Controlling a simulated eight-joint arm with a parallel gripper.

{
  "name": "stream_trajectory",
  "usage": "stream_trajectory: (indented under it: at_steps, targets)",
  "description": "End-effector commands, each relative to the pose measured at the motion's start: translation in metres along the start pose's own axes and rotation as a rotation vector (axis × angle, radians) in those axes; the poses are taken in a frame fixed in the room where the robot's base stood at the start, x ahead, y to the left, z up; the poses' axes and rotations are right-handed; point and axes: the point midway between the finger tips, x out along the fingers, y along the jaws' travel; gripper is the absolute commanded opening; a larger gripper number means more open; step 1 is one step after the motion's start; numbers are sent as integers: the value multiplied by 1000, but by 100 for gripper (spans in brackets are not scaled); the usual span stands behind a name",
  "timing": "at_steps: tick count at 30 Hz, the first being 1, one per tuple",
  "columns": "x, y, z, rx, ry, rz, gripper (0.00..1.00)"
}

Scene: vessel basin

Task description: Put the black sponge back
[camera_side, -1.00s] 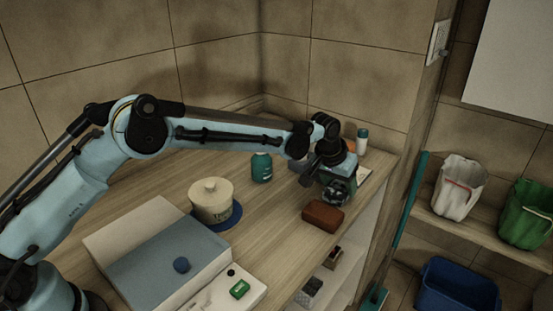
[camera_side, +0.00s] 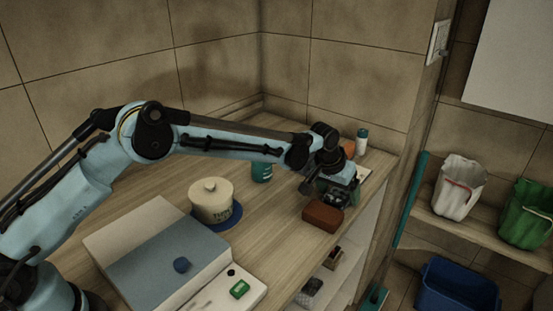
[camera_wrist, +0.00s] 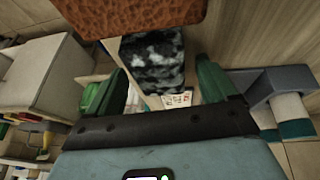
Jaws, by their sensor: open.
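The black sponge (camera_wrist: 153,62) is a black-and-grey mottled block in the wrist view. It lies between and slightly beyond the two green fingers of my gripper (camera_wrist: 158,88), with a gap on each side. In the side view my gripper (camera_side: 338,190) is low over the right end of the counter, just behind a reddish-brown block (camera_side: 322,217). The sponge is hard to tell from the dark fingers there. The brown block also shows at the top of the wrist view (camera_wrist: 130,15), close to the sponge.
A grey holder (camera_wrist: 270,82) with white-and-teal containers is right of my gripper in the wrist view. A cream lidded pot (camera_side: 211,202) and a green bottle (camera_side: 262,170) stand on the counter (camera_side: 270,225). A shelf with small items is below its front edge.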

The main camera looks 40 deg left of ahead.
Motion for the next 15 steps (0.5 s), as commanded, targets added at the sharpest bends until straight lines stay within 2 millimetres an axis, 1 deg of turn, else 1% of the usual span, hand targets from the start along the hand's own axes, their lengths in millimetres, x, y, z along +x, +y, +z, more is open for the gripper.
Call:
stream_trajectory:
  at_steps: [4, 7, 11, 15]
  targets:
    - [-6, 0, -1, 0, 0, 0, 85]
    - [-17, 0, -1, 0, 0, 0, 85]
    - [-37, 0, -1, 0, 0, 0, 85]
    - [-63, 0, -1, 0, -1, 0, 85]
